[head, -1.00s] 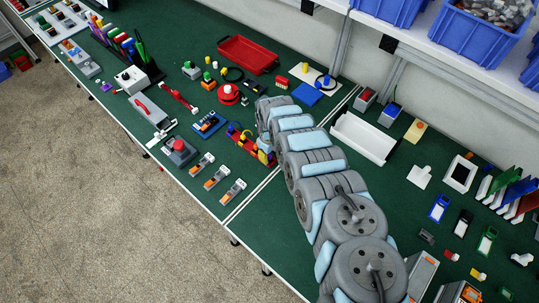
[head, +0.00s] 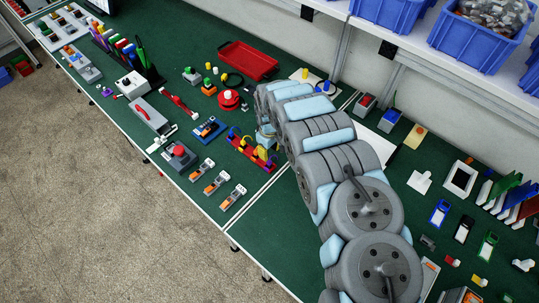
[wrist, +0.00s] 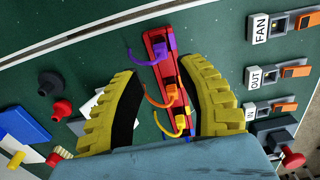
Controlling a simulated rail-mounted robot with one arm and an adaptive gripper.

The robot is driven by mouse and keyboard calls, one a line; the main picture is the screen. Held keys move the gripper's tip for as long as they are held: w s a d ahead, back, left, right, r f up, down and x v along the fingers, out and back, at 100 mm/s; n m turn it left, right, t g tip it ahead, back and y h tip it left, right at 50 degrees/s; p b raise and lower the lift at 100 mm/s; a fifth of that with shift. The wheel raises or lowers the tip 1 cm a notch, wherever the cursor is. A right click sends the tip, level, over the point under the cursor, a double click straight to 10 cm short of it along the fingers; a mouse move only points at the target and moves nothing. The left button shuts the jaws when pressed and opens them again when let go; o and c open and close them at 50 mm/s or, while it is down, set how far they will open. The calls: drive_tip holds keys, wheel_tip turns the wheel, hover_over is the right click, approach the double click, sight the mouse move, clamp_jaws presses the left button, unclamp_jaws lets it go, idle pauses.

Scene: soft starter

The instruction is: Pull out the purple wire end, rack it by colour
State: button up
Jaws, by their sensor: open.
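A red terminal block (wrist: 155,40) lies between my fingers in the wrist view, and it also shows in the head view (head: 240,143). Purple, orange and yellow wires stick out of it. The purple wire (wrist: 139,58) curves out from the end farthest from my palm, its purple plug seated in the block. The orange wire (wrist: 155,103) and yellow wire (wrist: 167,130) are nearer my palm. My gripper (wrist: 160,75) is open above the block, yellow fingers on either side, and seems to hold nothing. In the head view, my arm hides part of the block's surroundings.
Labelled blocks FAN (wrist: 260,28), OUT and IN stand right of my fingers. Black and red knobs (wrist: 48,82) and a blue plate (wrist: 22,122) lie left. In the head view, a black rack with coloured parts (head: 152,76) and a red tray (head: 248,60) stand farther off.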

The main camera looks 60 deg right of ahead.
sight(269, 161)
drive_tip(key=shift+r, duration=2.8)
